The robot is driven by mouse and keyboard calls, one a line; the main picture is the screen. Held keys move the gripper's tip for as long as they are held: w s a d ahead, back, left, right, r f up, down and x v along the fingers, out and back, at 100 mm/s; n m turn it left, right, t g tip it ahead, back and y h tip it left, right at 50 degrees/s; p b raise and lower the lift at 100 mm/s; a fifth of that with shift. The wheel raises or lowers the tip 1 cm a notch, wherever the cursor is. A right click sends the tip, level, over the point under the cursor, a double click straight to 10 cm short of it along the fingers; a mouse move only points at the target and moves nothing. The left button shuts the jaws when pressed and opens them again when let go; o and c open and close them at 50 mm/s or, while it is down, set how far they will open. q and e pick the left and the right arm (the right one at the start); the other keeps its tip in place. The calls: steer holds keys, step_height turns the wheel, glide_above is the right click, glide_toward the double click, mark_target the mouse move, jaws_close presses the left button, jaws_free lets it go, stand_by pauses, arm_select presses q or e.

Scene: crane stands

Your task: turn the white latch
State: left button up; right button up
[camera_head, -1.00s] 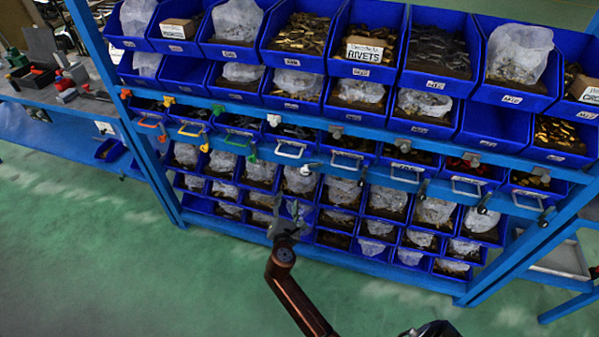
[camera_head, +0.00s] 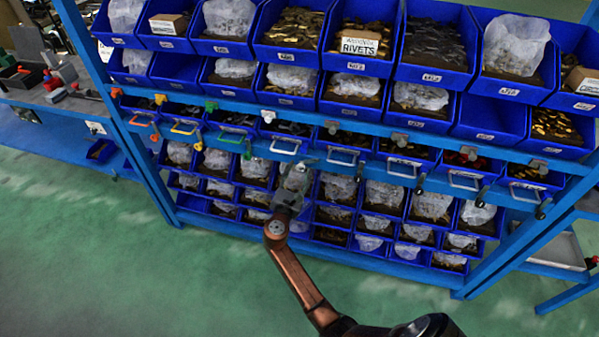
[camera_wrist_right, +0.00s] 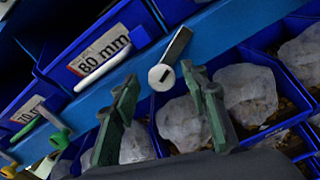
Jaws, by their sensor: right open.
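The white latch (camera_wrist_right: 160,78) shows in the right wrist view as a round white disc with a dark bar slanting up and right, on the blue rail. My right gripper (camera_wrist_right: 158,73) is open, with one green-grey finger on each side of the disc; I cannot tell whether either touches it. In the head view my right gripper (camera_head: 297,176) is at the lower rail, below the white drawer handle (camera_head: 285,146), and largely hides the latch. My left gripper is not in view.
A blue rack (camera_head: 330,116) holds rows of bins. Orange, yellow and green latches sit on the lower rail to the left; the green latch (camera_head: 247,150) is nearest. A pull handle (camera_wrist_right: 118,70) juts out beside the latch. The green floor (camera_head: 120,250) in front is open.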

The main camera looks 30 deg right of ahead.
steer(key=shift+c, duration=0.2)
jaws_close()
steer(key=m+b, duration=0.1)
steer(key=m, duration=0.2)
steer(key=shift+f+m, duration=0.15)
steer(key=shift+m, duration=0.15)
steer(key=shift+d+m, duration=0.1)
steer(key=shift+m, duration=0.8)
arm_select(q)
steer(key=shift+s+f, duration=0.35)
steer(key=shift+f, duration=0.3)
arm_select(e)
steer(key=shift+o, duration=0.2)
jaws_free()
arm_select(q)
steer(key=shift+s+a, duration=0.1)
arm_select(e)
steer(key=shift+s, duration=0.1)
